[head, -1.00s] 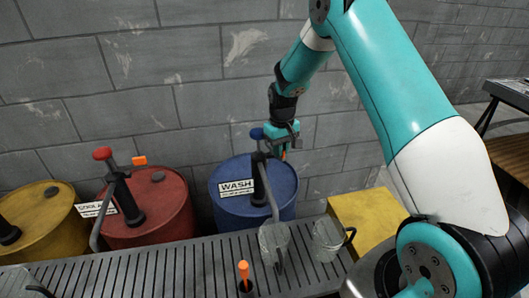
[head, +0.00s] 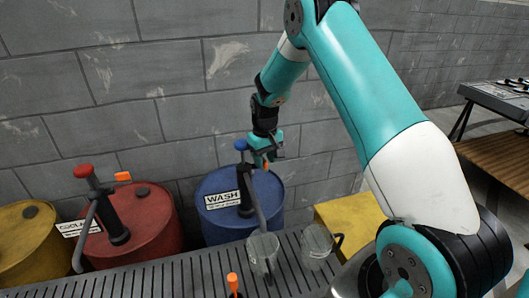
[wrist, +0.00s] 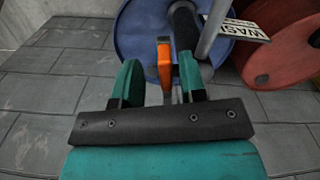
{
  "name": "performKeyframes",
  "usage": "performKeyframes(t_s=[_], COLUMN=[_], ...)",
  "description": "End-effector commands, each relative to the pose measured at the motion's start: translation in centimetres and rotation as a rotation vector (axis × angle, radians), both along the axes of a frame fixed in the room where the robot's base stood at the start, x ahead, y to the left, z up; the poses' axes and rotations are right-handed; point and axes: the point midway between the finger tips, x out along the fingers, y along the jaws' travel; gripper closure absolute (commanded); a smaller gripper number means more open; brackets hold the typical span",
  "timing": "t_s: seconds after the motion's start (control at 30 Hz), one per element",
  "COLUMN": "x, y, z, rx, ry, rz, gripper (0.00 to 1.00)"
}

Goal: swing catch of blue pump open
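The blue pump's knob (head: 241,145) stands above the blue drum (head: 222,230) labelled WASH; its spout reaches a clear jug on the grating. The orange catch (wrist: 165,62) shows in the wrist view beside the black pump column (wrist: 186,28). My gripper (wrist: 158,80) is open, its two teal fingers on either side of the catch. There is a gap between the left finger and the catch; contact with the right finger is unclear. In the head view my gripper (head: 268,156) is right of the pump and hides most of the catch.
A red drum (head: 150,235) with a red-knobbed pump and orange catch (head: 123,176), and a yellow drum (head: 25,245), stand left. Two clear jugs (head: 262,250) (head: 317,243) stand on the slotted grating (head: 200,275). A yellow box (head: 350,220) is at right. The block wall is close behind.

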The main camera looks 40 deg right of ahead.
Motion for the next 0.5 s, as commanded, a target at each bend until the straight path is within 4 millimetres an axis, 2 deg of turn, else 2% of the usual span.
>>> performKeyframes(t_s=[0.17,0.27,0.5], x=[0.1,0.1,0.1], y=[0.0,0.0,0.0], z=[1.8,3.9,10.1], rx=[-0.001,-0.001,-0.001], ry=[-0.005,-0.006,-0.007], rz=[0.0,0.0,0.0], gripper=[0.62,0.62,0.62])
